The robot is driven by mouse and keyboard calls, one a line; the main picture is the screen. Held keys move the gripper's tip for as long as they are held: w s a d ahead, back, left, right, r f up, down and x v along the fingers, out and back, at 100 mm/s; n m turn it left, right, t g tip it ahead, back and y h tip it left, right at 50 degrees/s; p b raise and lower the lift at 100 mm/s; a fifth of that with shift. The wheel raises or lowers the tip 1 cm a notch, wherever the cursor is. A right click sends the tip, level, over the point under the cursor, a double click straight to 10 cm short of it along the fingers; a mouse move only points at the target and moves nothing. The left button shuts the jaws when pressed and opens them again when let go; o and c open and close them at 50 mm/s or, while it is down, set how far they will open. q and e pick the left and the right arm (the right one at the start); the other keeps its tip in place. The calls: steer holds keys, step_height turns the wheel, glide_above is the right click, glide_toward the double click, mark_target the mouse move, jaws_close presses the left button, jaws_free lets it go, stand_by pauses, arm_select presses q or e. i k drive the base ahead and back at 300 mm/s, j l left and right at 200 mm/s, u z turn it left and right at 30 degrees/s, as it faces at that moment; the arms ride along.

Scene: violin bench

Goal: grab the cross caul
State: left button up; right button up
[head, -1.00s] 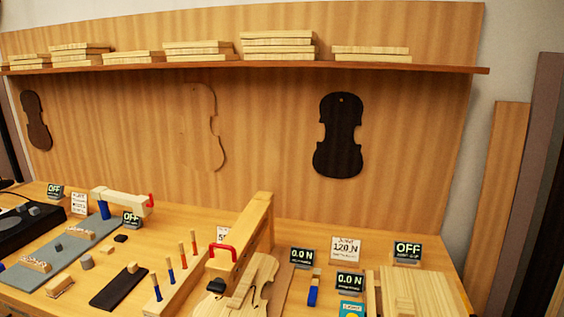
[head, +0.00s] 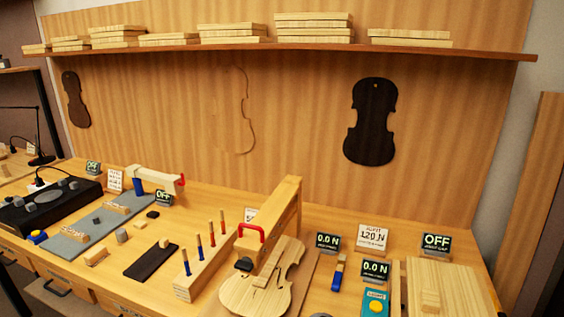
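Nothing is labelled as the cross caul, so I cannot tell for sure which piece it is. A pale wooden bar (head: 275,265) lies on the violin plate (head: 238,294) at the lower middle, beneath a wooden arm with a red handle (head: 262,231). Neither of my grippers shows in the head view.
The bench also carries a wooden rack with coloured-handled tools (head: 205,267), a dark slab (head: 150,262), a grey mat (head: 80,240) and a teal box (head: 375,302). A shelf with boards (head: 300,46) runs above.

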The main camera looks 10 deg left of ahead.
mark_target(154, 257)
steer(key=i+j, duration=0.15)
steer(key=j, duration=0.2)
steer(key=i+j, duration=0.1)
steer(key=j, duration=0.2)
steer(key=i+j+z, duration=0.1)
steer(key=j, duration=0.25)
steer(key=i+j, duration=0.2)
steer(key=j+z, duration=0.05)
steer(key=j, duration=0.05)
